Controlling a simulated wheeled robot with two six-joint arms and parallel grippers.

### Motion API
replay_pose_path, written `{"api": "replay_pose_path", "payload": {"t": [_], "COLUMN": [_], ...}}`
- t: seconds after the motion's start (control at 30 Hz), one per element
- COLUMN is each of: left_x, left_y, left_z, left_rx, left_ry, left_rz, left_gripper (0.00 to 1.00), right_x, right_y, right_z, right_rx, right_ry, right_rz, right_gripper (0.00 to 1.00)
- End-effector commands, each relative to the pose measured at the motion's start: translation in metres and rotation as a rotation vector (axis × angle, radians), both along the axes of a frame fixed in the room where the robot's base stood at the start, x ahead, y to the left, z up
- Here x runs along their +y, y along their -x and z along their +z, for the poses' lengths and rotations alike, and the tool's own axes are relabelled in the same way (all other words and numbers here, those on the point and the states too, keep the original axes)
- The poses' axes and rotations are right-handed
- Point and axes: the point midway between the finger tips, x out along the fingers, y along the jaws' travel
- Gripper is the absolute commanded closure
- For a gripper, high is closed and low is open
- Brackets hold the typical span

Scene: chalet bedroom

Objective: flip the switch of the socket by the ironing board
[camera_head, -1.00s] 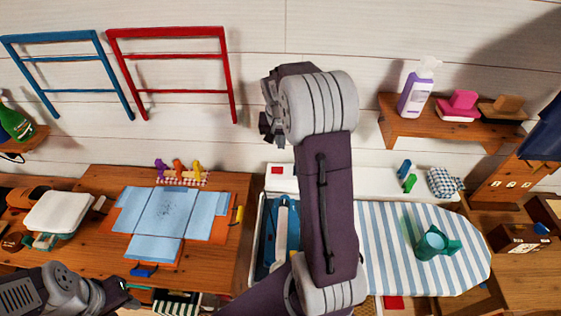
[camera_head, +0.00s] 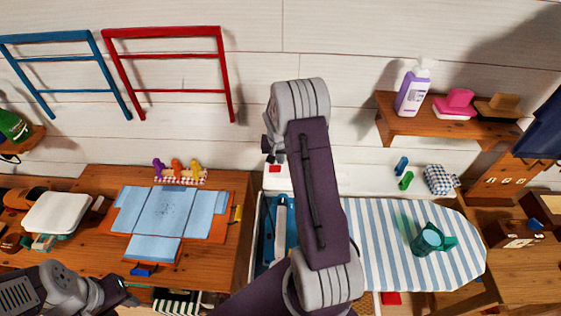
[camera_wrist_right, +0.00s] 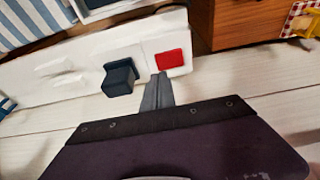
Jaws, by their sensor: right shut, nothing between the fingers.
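The white socket panel (camera_head: 345,183) runs along the wall behind the striped ironing board (camera_head: 385,270). Its red switch (camera_head: 275,169) shows just left of my right arm, and also in the right wrist view (camera_wrist_right: 170,60). A dark blue block (camera_wrist_right: 119,77), perhaps a plug, sits on the panel beside the switch. My right gripper (camera_head: 268,148) is shut and empty. In the right wrist view its fingertips (camera_wrist_right: 160,77) are beside the red switch, between it and the blue block; contact cannot be told. My left gripper (camera_head: 126,294) is at the lower left, its jaws unclear.
A wall shelf (camera_head: 395,120) with a purple bottle (camera_head: 412,94) is at upper right.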

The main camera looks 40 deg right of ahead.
Motion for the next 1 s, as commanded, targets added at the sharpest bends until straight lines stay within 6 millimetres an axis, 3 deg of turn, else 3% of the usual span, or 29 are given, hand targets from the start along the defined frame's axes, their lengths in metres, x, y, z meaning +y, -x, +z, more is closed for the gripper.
{"api": "replay_pose_path", "payload": {"t": [0.23, 0.57, 0.7, 1.0], "left_x": [0.000, 0.000, 0.000, 0.000], "left_y": [0.000, 0.000, 0.000, 0.000], "left_z": [0.004, 0.003, -0.008, -0.004], "left_rx": [0.000, 0.000, 0.000, 0.000], "left_ry": [0.000, 0.000, 0.000, 0.000], "left_rz": [0.000, 0.000, 0.000, 0.000], "left_gripper": [0.64, 0.64, 0.64, 0.64], "right_x": [-0.001, -0.001, -0.003, -0.001], "right_y": [0.001, 0.001, 0.003, 0.002], "right_z": [-0.022, -0.023, -0.033, -0.029], "right_rx": [0.001, -0.002, 0.000, 0.001], "right_ry": [-0.001, 0.000, 0.000, -0.001], "right_rz": [-0.001, -0.001, -0.001, 0.000], "right_gripper": [1.00, 1.00, 1.00, 1.00]}}
